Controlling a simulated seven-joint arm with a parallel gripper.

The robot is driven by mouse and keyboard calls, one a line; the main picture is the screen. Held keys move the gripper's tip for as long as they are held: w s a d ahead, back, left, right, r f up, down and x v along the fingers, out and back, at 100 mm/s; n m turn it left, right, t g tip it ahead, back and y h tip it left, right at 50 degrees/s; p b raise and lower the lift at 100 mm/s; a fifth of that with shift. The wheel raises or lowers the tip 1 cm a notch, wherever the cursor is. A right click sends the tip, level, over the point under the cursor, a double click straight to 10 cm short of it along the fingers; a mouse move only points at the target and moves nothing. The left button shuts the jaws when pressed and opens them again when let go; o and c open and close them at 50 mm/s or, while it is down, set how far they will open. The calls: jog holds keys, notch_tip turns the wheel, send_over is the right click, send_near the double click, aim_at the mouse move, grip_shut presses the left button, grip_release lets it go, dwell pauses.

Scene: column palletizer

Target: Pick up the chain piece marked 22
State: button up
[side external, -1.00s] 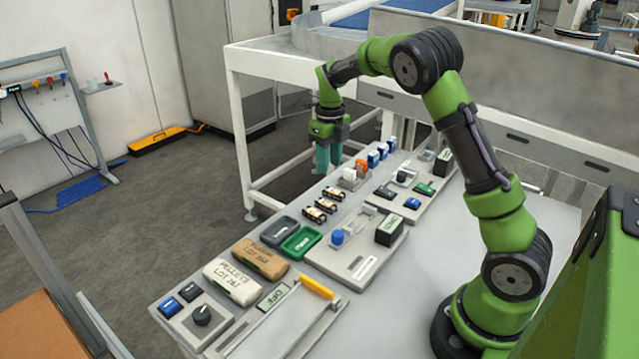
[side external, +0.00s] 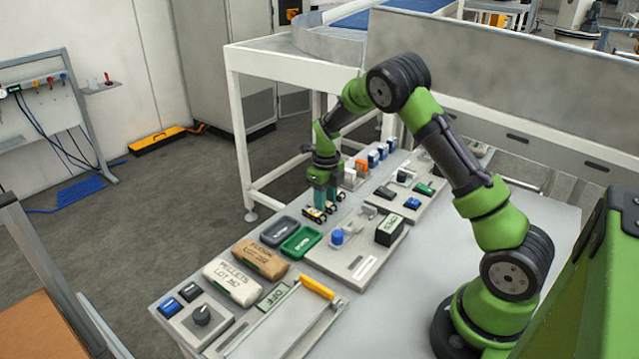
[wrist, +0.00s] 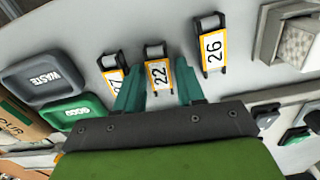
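The chain piece marked 22 (wrist: 157,72) lies on the table in the middle of a row of three, a dark link with a white and orange label. My gripper (wrist: 157,85) is open, with one teal finger on each side of this piece in the wrist view. I cannot tell whether the fingers touch it. The piece marked 26 (wrist: 211,45) lies to its right. Another piece (wrist: 112,70), its number partly hidden by the left finger, lies to its left. In the side view my gripper (side external: 325,204) points down over the row and partly hides it.
A grey WASTE tray (wrist: 42,78) and a green GOOD tray (wrist: 72,109) lie left of the row; both also show in the side view. A panel with a blue knob (side external: 337,237) and a black box (side external: 390,230) stands to the right. Blue and white blocks (side external: 373,158) stand behind.

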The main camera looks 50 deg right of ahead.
jog(key=shift+c, duration=0.3)
grip_shut()
